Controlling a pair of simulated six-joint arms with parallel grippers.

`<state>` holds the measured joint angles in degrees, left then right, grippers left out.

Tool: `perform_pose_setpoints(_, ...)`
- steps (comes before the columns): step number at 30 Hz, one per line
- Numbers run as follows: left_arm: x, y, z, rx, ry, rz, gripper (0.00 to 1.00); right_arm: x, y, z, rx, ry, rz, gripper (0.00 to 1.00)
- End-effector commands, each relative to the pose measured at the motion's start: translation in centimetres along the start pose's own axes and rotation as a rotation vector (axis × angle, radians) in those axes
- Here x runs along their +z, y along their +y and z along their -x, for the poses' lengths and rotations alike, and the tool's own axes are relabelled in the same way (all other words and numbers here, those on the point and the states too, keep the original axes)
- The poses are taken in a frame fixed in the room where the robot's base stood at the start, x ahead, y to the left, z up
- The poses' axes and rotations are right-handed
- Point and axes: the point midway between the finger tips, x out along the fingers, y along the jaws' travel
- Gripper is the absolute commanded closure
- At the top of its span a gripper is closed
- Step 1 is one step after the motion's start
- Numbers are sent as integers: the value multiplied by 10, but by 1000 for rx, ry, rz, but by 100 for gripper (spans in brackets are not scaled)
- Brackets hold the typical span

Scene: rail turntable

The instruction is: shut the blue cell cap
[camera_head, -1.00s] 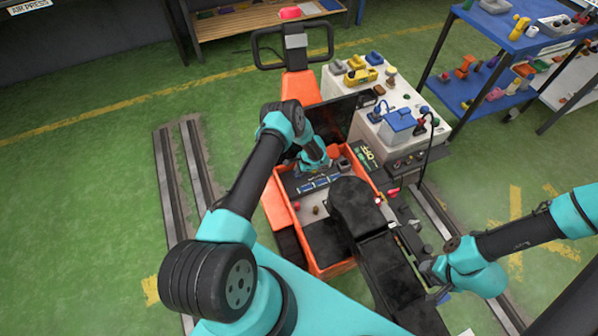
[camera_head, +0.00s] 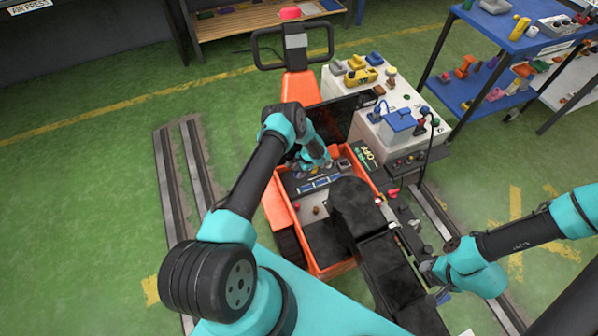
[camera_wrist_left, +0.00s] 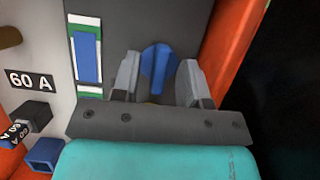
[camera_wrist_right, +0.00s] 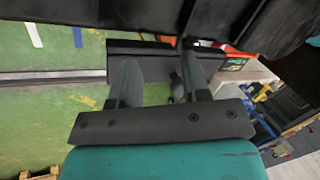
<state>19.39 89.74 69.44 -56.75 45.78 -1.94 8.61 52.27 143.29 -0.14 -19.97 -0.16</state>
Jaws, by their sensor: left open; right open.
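The blue cell cap (camera_wrist_left: 158,62) shows in the left wrist view as a round blue knob with a raised grip bar, set in a dark grey panel (camera_wrist_left: 125,30). My left gripper (camera_wrist_left: 157,78) is open, with one finger on each side of the cap and a small gap visible on both sides. In the head view my left gripper (camera_head: 303,165) is low over the orange truck's battery bay, where the cap cannot be made out clearly. My right gripper (camera_wrist_right: 155,80) is open and empty, beside the black seat part of the truck; it is at the right in the head view (camera_head: 430,268).
A blue fuse-like block (camera_wrist_left: 88,58) in a white and green frame sits left of the cap. A "60 A" label (camera_wrist_left: 30,81) and small blocks lie further left. The bay's orange wall (camera_wrist_left: 232,40) rises close on the right. A white bench (camera_head: 385,105) stands behind the bay.

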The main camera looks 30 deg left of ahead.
Motion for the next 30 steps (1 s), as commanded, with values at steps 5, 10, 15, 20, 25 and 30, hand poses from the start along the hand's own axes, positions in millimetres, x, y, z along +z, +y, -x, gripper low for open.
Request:
perform_pose_setpoints(5, 0, 0, 3, -1, 0, 0, 60, 0, 0, 0, 0, 0, 0, 57)
perform_pose_setpoints(10, 0, -1, 19, -2, 1, -1, 60, 0, 0, 0, 0, 0, 0, 57)
perform_pose_setpoints(15, -1, -1, 45, -2, 2, 0, 60, 0, 0, 0, 0, 0, 0, 57)
perform_pose_setpoints(20, 0, 0, 66, -1, 0, 0, 60, 0, 0, 0, 0, 0, 0, 57)
perform_pose_setpoints(25, 0, 0, 75, 0, 0, 0, 60, 0, 0, 0, 0, 0, 0, 57)
perform_pose_setpoints(30, 0, 0, 75, 0, 0, 0, 60, 0, 0, 0, 0, 0, 0, 57)
